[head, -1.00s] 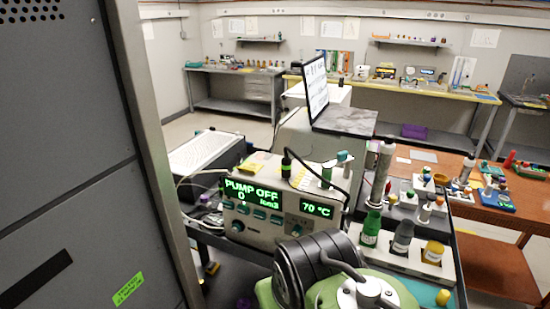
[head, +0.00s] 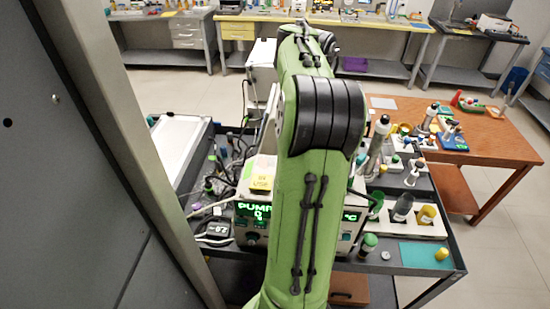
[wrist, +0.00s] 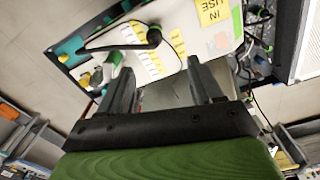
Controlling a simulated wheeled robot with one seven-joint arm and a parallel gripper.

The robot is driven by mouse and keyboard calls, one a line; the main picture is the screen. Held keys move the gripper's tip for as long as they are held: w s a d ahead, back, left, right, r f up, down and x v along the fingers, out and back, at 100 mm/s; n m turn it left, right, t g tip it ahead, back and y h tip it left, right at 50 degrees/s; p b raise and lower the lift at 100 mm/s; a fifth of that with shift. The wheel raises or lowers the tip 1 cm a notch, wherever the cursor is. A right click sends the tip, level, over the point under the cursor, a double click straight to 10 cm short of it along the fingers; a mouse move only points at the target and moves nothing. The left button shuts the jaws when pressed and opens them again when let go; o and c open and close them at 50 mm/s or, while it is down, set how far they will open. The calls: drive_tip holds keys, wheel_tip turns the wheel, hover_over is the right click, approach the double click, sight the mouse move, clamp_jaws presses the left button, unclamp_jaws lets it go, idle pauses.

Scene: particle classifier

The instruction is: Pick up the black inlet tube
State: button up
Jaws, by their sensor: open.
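The black inlet tube (wrist: 153,37) shows in the wrist view, on the top of the pale particle classifier (wrist: 195,35), with a thin black hose curving left from it. My gripper (wrist: 160,70) is open and empty, its two dark fingers pointing toward the classifier; the tube lies beyond the fingertips, apart from them. In the head view my green arm covers the middle of the classifier (head: 250,212), and hides the tube and my gripper. Part of the green display reading "PUMP" shows left of my arm.
A yellow "IN USE" label (wrist: 213,11) is on the classifier. Capped bottles (head: 402,207) and a tall grey cylinder (head: 378,140) stand right of my arm. A grey cabinet (head: 75,150) closes off the left. A brown table (head: 470,140) stands at right.

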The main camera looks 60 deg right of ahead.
drive_tip(key=f+b, duration=0.1)
drive_tip(key=s+f+b, duration=0.1)
drive_tip(key=f, duration=0.1)
drive_tip(key=f+b, duration=0.1)
drive_tip(key=f, duration=0.1)
drive_tip(key=shift+s+f, duration=0.25)
drive_tip(key=f, duration=0.3)
drive_tip(key=f+b, duration=0.1)
drive_tip(key=f, duration=0.1)
drive_tip(key=shift+w, duration=0.3)
drive_tip(key=f, duration=0.4)
drive_tip(key=shift+s+f, duration=0.25)
drive_tip(key=shift+f, duration=0.15)
drive_tip(key=shift+w+d+f, duration=0.1)
drive_tip(key=shift+d+f, duration=0.05)
drive_tip(key=shift+f, duration=0.15)
drive_tip(key=c, duration=1.1)
wheel_tip(320, 180, up, 10)
drive_tip(key=shift+r+p, duration=0.1)
drive_tip(key=shift+p, duration=0.7)
